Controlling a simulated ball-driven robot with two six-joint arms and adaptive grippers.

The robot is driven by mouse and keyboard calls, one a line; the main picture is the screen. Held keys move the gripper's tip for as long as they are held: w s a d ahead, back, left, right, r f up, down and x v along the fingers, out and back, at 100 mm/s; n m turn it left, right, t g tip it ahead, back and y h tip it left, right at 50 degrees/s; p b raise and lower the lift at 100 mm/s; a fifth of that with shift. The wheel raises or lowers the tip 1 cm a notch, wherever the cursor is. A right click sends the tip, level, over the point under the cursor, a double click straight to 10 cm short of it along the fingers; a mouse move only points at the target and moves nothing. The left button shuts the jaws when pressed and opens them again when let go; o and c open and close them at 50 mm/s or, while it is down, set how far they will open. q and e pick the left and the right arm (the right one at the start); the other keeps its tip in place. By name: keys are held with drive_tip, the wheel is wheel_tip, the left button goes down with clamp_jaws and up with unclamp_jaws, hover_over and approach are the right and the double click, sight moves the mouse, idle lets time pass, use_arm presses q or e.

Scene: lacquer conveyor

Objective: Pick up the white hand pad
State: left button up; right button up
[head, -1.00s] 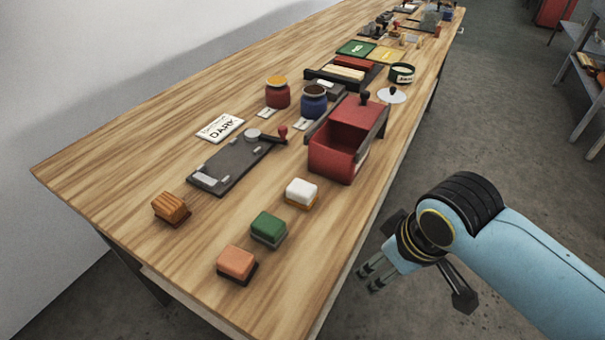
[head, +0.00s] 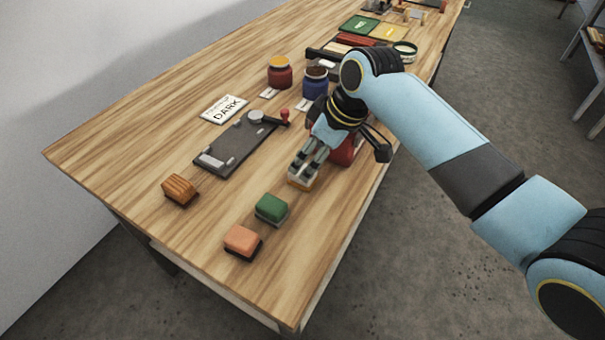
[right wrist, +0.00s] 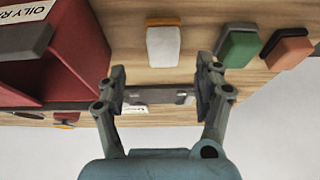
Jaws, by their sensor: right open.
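The white hand pad (right wrist: 162,47) lies on the wooden table, just beyond my open fingertips in the right wrist view and roughly centred between them. In the head view only its lower edge (head: 300,184) shows, because my right gripper's fingers cover most of it. My right gripper (right wrist: 161,88) is open and empty, with its two fingers apart. In the head view the right gripper (head: 306,163) is over the pad. Whether the fingers touch it cannot be told. My left gripper is not in view.
A green pad (head: 271,208) and a salmon pad (head: 242,241) sit nearby, with a brown wooden block (head: 180,189) further left. A red box (right wrist: 62,62) stands close beside my right gripper. A dark plate (head: 236,147) lies to the left.

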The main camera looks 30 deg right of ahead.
sight(303, 169)
drive_tip(key=x, duration=0.5)
drive_tip(key=shift+s+a+f, duration=0.1)
drive_tip(key=shift+a+f, duration=0.15)
drive_tip(key=shift+f, duration=0.05)
drive_tip(key=c, duration=1.2)
